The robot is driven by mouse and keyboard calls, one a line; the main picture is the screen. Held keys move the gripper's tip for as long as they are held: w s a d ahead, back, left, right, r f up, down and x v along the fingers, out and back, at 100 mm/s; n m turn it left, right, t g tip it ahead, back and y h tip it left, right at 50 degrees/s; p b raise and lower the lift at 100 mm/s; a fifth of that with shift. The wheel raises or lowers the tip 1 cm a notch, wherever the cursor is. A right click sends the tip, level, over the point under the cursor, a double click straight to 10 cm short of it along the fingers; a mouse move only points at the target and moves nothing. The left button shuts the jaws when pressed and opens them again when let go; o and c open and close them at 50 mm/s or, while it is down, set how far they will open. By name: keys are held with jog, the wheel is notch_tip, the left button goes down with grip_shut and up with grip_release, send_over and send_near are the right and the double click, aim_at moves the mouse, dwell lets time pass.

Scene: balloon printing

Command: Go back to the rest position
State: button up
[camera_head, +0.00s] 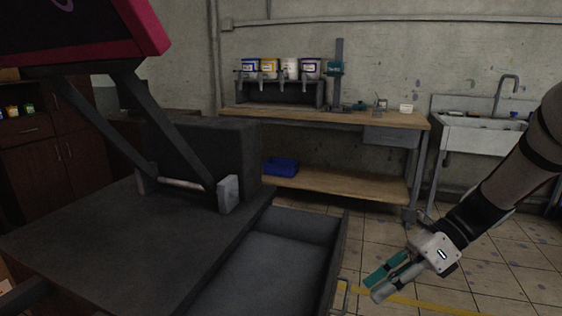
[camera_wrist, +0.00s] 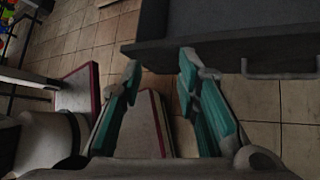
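My gripper (camera_head: 384,282) hangs at the lower right in the head view, on my arm that reaches in from the right edge. Its teal-padded fingers point down and to the left, beside the open drawer (camera_head: 333,262) of the dark machine (camera_head: 110,235). In the wrist view my gripper (camera_wrist: 158,82) has its two teal fingers apart, with nothing held between them. The drawer's front and its handle show at the top right of the wrist view (camera_wrist: 225,52).
A wooden workbench (camera_head: 350,117) with several paint containers (camera_head: 290,68) stands against the back wall. A blue bin (camera_head: 281,167) sits on its lower shelf. A sink (camera_head: 478,135) is at the right. The tiled floor right of the drawer looks clear.

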jog(key=s+a+r+n+h, duration=0.1)
jog(key=s+r+n+h, duration=0.25)
jog(key=s+n, duration=0.3)
jog(key=s+a+r+n+h, duration=0.2)
jog(key=s+r+n, duration=0.2)
jog(key=s+n, duration=0.25)
jog(key=s+d+n+t+h, duration=0.2)
jog(key=s+d+n+h, duration=0.25)
jog(key=s+n, duration=0.6)
notch_tip(320, 180, up, 21)
jog(key=s+t+p, duration=0.1)
jog(key=t+p, duration=0.3)
jog(key=p, duration=1.5)
jog(key=shift+s+a, duration=0.15)
jog(key=shift+a, duration=0.25)
jog(key=shift+a+m, duration=0.1)
jog(key=shift+m, duration=0.15)
